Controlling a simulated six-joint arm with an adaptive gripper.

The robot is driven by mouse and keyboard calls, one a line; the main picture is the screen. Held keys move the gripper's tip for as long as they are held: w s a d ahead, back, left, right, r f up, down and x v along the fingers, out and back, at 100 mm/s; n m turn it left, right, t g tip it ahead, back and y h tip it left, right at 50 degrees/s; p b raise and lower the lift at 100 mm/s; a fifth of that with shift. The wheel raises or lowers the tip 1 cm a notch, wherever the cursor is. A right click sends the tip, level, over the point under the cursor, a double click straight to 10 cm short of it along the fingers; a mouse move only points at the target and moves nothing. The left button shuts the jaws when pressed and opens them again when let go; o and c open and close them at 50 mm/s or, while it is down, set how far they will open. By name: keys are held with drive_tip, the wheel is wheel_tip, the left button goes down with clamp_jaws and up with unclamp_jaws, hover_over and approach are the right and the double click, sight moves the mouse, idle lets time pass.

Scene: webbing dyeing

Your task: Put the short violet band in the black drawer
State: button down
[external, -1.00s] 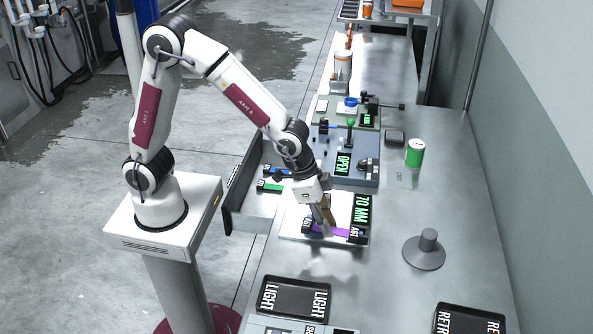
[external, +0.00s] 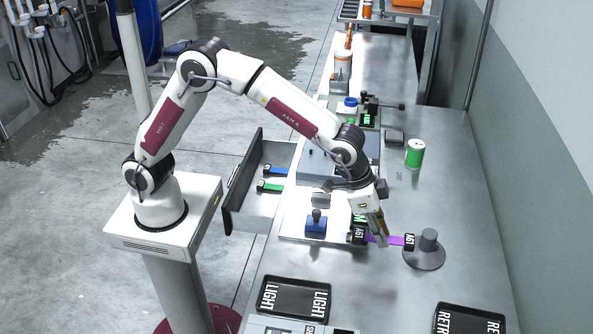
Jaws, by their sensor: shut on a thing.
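The violet band (external: 392,241) has a black tag with white lettering at each end. My gripper (external: 381,238) is shut on it near the middle. The band hangs level at the right edge of the white board, and its right tag appears in front of or beside the grey round-based post (external: 428,257). I cannot tell whether they touch. The drawer with the black front (external: 240,183) is pulled open at the left of the bench. A blue band (external: 277,171) and a green band (external: 272,187) lie in it.
A blue block with a knob (external: 316,225) stands on the white board (external: 290,225). A black LIGHT tray (external: 294,298) lies at the front, another black tray (external: 470,319) at the front right. A green-and-white can (external: 414,154) stands further back. The bench's right side is largely clear.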

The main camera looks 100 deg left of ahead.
drive_tip(key=shift+s, duration=0.15)
drive_tip(key=shift+f, duration=0.1)
hover_over(378, 268)
drive_tip(key=s, duration=0.1)
drive_tip(key=shift+s+f, duration=0.2)
drive_tip(key=shift+f, duration=2.85)
drive_tip(key=shift+f, duration=0.1)
drive_tip(key=shift+f, duration=1.8)
drive_tip(key=shift+f, duration=0.15)
drive_tip(key=c, duration=1.8)
unclamp_jaws()
drive_tip(key=shift+c, duration=0.2)
